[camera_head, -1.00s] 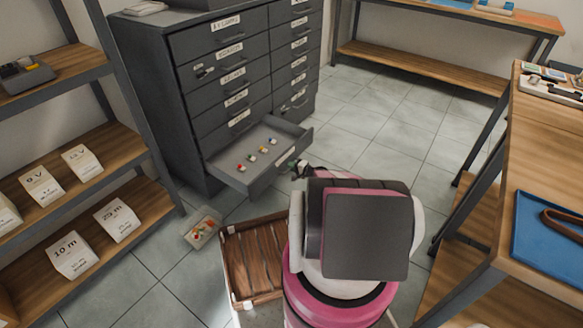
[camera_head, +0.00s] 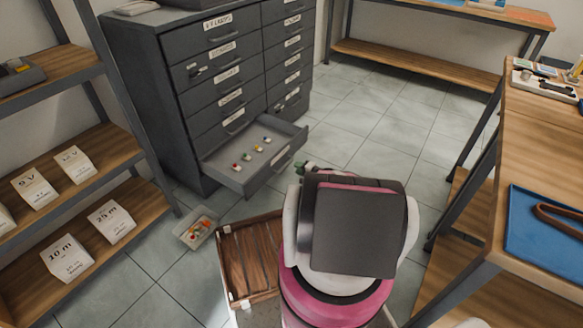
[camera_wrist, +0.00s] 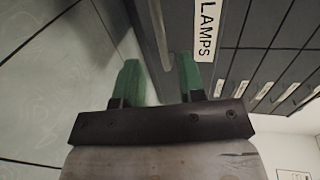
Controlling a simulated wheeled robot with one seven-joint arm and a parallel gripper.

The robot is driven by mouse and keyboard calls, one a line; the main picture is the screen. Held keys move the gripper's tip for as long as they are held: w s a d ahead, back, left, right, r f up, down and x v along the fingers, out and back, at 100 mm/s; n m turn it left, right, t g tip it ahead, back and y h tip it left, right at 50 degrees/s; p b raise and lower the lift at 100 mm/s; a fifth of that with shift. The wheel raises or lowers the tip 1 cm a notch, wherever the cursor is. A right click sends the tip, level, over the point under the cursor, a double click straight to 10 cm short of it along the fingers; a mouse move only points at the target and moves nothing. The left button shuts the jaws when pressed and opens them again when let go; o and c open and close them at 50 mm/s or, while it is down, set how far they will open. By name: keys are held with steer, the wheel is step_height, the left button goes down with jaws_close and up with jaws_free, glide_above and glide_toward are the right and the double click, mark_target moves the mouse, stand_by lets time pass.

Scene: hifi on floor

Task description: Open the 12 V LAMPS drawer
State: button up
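The bottom-left drawer (camera_head: 235,178) of the dark grey cabinet stands pulled out, with several small coloured lamps (camera_head: 259,149) inside. The label on its front is too small to read in the head view. In the wrist view, a label reading "LAMPS" (camera_wrist: 206,31) is close beyond the right finger; its other part is out of frame. My gripper (camera_head: 308,168) is just right of the drawer's front in the head view, partly hidden by my arm. In the wrist view its green fingers (camera_wrist: 158,80) are apart with nothing clearly held between them.
The cabinet's other drawers (camera_head: 225,71) are shut. Shelves (camera_head: 120,150) stand left, a workbench (camera_head: 545,130) right. The tiled floor (camera_head: 370,135) behind is clear.

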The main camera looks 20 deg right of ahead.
steer(key=v, duration=0.3)
steer(key=shift+s+d, duration=0.1)
steer(key=shift+s, duration=0.05)
steer(key=shift+r, duration=0.1)
